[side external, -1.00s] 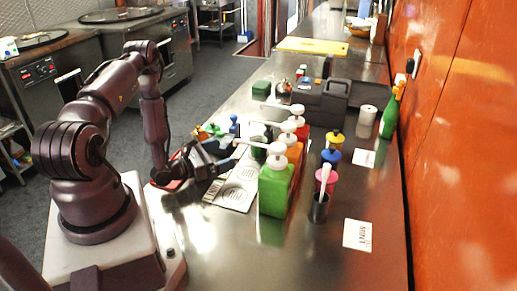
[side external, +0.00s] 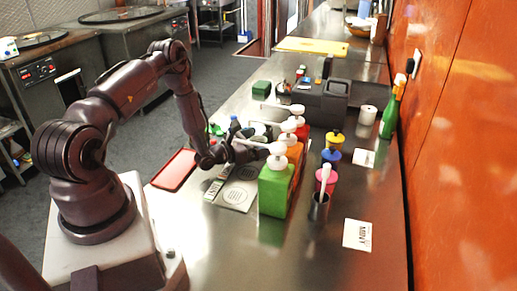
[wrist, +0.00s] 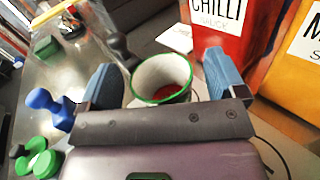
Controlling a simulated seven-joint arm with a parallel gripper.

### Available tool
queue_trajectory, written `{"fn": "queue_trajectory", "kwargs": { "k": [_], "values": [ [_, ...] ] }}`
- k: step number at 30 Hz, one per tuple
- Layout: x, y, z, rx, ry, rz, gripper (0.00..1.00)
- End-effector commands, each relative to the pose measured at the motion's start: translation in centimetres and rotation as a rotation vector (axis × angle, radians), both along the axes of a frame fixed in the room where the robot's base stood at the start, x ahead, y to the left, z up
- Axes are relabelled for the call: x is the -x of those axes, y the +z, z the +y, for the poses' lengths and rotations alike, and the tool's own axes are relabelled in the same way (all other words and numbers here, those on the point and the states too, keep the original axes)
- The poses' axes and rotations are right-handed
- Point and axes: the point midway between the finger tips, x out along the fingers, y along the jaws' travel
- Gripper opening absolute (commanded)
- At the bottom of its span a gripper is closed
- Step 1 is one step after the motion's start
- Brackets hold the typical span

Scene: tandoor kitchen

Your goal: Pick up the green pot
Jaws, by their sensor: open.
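The green pot (wrist: 148,100) has a green rim and a pale inside with something red at the bottom. In the wrist view it stands upright between the blue-grey fingers of my gripper (wrist: 163,72), with space showing on both sides. In the side view my gripper (side external: 262,150) is low over the counter, just left of the pump dispensers. It is open and empty. The pot is largely hidden there behind the gripper. The pot's lower part is hidden in the wrist view by my gripper's body.
A red chilli dispenser (wrist: 222,35) and an orange one (wrist: 283,60) stand close on the right. A green dispenser (side external: 274,190) is nearer the front. Blue (wrist: 48,103) and green (wrist: 40,158) small items lie left. A red tray (side external: 174,170) and printed menu sheet (side external: 237,190) lie on the counter.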

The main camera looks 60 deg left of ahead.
Motion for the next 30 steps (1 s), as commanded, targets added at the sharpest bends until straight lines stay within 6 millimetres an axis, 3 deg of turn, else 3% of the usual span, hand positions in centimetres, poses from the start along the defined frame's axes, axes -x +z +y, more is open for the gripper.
{"fn": "queue_trajectory", "kwargs": {
  "k": [5, 13, 23, 30],
  "values": [
    [0.0, 0.0, 0.0, 0.000, 0.000, 0.000, 0.90],
    [0.0, 0.0, 0.0, 0.000, 0.000, 0.000, 0.30],
    [0.0, 0.2, 0.0, -0.001, 0.001, -0.002, 0.31],
    [0.0, 1.7, 0.1, -0.002, 0.001, -0.004, 0.31]
  ]
}}
